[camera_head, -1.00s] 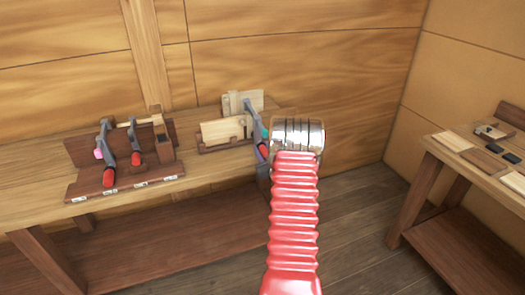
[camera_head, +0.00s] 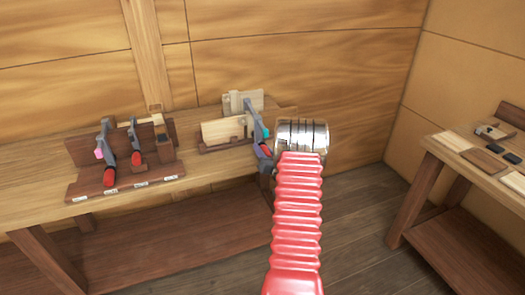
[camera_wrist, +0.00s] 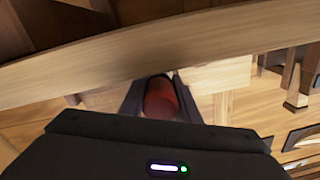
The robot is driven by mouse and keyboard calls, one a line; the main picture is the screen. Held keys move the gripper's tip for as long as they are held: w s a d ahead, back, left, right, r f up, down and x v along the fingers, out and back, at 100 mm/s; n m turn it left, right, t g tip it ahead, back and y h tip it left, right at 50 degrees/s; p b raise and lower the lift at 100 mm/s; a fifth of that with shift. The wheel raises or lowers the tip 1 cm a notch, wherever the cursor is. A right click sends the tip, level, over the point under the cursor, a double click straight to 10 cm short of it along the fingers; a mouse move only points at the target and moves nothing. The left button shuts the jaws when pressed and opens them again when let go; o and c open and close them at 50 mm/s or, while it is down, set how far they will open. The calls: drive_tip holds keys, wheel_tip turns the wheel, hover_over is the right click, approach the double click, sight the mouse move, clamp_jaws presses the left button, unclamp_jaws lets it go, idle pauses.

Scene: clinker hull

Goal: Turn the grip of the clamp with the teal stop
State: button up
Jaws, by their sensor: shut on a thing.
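The clamp (camera_head: 252,112) with the teal stop (camera_head: 266,132) is grey and sits at the right end of the left bench, on a pale wooden piece. Its red grip (camera_head: 265,150) shows just left of my arm's silver cuff. In the wrist view the red grip (camera_wrist: 160,97) lies between the two dark fingers of my gripper (camera_wrist: 162,106), which is shut on it. In the head view my cuff and red sleeve hide most of the gripper. How far the grip is turned cannot be told.
A wooden rack (camera_head: 125,180) on the left bench holds two more clamps with red grips, one with a pink stop (camera_head: 99,153). Pale boards (camera_head: 222,131) stand beside the teal-stop clamp. A second bench (camera_head: 440,150) with wooden blocks is at right; floor lies between.

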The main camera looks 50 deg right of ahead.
drive_tip(key=shift+m, duration=0.3)
drive_tip(key=o, duration=1)
drive_tip(key=shift+o, duration=0.2)
drive_tip(key=shift+s, duration=0.1)
drive_tip(key=v, duration=1.3)
drive_tip(key=shift+s+f, duration=0.15)
drive_tip(key=shift+s, duration=0.15)
drive_tip(key=shift+a, duration=0.15)
